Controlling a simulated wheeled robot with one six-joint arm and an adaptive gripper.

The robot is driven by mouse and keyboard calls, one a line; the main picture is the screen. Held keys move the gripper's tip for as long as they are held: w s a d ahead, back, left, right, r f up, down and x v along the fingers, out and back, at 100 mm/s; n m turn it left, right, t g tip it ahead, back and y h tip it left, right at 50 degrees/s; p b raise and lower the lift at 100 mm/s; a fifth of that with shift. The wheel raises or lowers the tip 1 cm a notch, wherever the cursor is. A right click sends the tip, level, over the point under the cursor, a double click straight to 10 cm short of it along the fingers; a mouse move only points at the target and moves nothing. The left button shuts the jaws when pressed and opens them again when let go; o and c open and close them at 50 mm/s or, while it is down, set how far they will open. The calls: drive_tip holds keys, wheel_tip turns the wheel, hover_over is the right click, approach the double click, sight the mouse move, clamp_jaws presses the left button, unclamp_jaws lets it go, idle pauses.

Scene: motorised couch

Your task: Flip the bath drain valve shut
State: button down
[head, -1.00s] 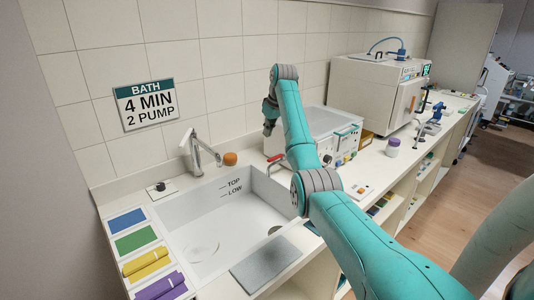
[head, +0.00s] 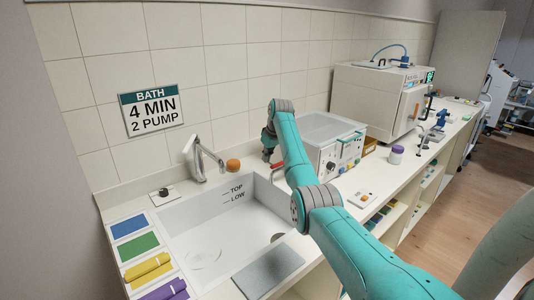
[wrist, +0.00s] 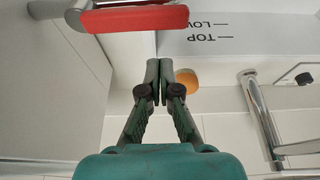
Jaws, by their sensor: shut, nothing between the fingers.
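A red-handled lever (head: 278,166), which looks like the drain valve, sits at the front left of a white open-topped bath unit (head: 325,128), beside the sink. My gripper (head: 268,157) points down just behind and above it, close to its left end. In the wrist view the red lever (wrist: 135,18) lies across the top, beyond the fingertips and to their left, on a metal fitting. My gripper (wrist: 160,64) is shut and empty there, with a visible gap to the lever. My arm partly hides the lever's right side in the head view.
The sink (head: 205,225), marked TOP and LOW, lies to the left with a metal faucet (head: 200,158) and an orange cap (head: 233,165) behind it. A knob plate (head: 163,193) is at the far left. A tiled wall stands close behind my gripper.

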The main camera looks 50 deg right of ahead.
sight(279, 166)
drive_tip(key=shift+s+a, duration=0.2)
drive_tip(key=shift+s, duration=0.65)
drive_tip(key=shift+s+a, duration=0.2)
drive_tip(key=shift+s, duration=0.65)
